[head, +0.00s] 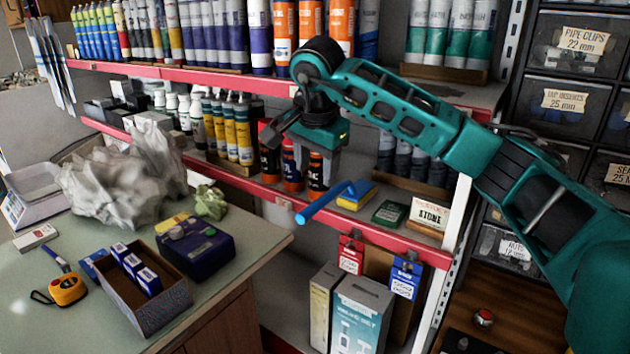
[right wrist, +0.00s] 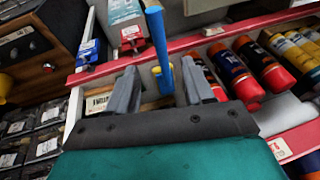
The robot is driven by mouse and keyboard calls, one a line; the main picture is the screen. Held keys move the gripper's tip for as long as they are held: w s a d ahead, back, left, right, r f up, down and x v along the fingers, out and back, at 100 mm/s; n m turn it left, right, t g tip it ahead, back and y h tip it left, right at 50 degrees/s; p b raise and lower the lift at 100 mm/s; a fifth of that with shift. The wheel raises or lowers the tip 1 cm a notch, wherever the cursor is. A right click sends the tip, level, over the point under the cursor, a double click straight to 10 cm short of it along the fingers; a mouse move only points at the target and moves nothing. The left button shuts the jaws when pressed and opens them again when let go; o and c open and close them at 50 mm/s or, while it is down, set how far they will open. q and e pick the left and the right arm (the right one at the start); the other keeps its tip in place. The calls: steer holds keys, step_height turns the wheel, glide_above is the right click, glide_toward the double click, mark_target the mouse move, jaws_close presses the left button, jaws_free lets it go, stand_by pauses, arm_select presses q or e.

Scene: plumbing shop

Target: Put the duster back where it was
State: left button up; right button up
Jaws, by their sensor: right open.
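The blue duster handle (head: 325,203) lies at the lower red-edged shelf and sticks out past its front edge. Its far end reaches beside a small blue and yellow box (head: 357,195). My right gripper (head: 318,165) hangs above the shelf, just over and behind the handle; its fingers are hard to make out in the head view. In the right wrist view, the gripper (right wrist: 159,68) is open, with the blue handle (right wrist: 158,40) showing in the gap between its fingers. Contact cannot be told. The duster's head is not clearly visible. My left gripper is out of view.
Orange and black cartridges (head: 291,165) stand close to the left of the right gripper. A green box (head: 390,213) and a "STONE" box (head: 432,214) sit to the right. The counter (head: 232,232) holds an open carton (head: 170,318) and a tape measure (head: 68,290).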

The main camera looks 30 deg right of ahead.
steer(key=shift+s+r, duration=0.1)
steer(key=shift+r, duration=0.15)
